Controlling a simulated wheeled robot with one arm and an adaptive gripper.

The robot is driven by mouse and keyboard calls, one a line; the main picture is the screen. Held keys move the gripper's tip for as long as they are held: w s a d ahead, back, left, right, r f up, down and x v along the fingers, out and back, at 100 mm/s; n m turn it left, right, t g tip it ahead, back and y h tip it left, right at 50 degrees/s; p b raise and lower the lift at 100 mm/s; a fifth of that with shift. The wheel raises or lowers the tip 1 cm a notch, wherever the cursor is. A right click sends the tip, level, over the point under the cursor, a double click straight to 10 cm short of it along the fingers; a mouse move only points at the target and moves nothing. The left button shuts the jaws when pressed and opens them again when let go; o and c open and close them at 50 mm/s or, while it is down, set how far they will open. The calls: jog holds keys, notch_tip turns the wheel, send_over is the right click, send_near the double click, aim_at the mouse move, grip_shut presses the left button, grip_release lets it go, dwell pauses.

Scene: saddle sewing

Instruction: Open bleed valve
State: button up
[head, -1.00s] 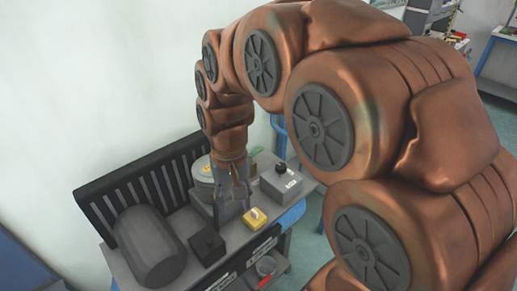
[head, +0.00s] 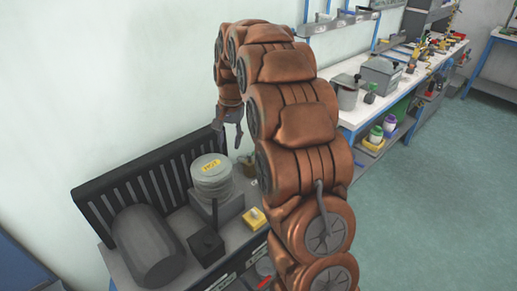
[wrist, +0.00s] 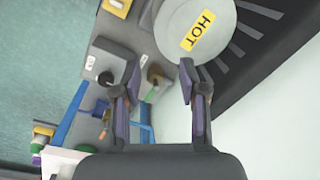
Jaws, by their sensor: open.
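A small brass-coloured fitting, which looks like the bleed valve (head: 249,163), stands at the back right of the cart, partly hidden by my arm. In the wrist view the valve (wrist: 154,78) shows between my fingers, with a green part near its lower end. My gripper (head: 230,138) hangs above the cart's back right area, pointing down. In the wrist view my gripper (wrist: 160,76) is open and empty, its two fingers on either side of the valve in the picture. I cannot tell how far above the valve they are, or the handle's position.
A round grey vessel labelled HOT (head: 211,178) stands beside the valve, close to one finger in the wrist view. A grey box with a black knob (wrist: 105,65), a yellow switch box (head: 254,218), a black box (head: 206,246) and a grey cylinder (head: 148,247) occupy the cart.

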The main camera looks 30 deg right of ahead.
jog(key=w+d+f+m+t+b, duration=0.1)
jog(key=w+d+f+m, duration=0.2)
jog(key=w+d+f, duration=0.6)
jog(key=w+d+f+m+t, duration=0.1)
jog(key=w+d+f+m, duration=0.3)
jog(key=d+f, duration=0.55)
jog(key=shift+h, duration=0.3)
jog(key=shift+w+d+f+p, duration=0.25)
jog(key=shift+d+f+p, duration=0.1)
jog(key=shift+f, duration=0.35)
jog(key=shift+w+d+f+p, duration=0.2)
jog(key=shift+w+d+f, duration=0.15)
jog(key=shift+f, duration=0.4)
jog(key=shift+w+d+f+p, duration=0.2)
jog(key=shift+d+f+p, duration=0.15)
jog(key=shift+f, duration=0.35)
grip_shut()
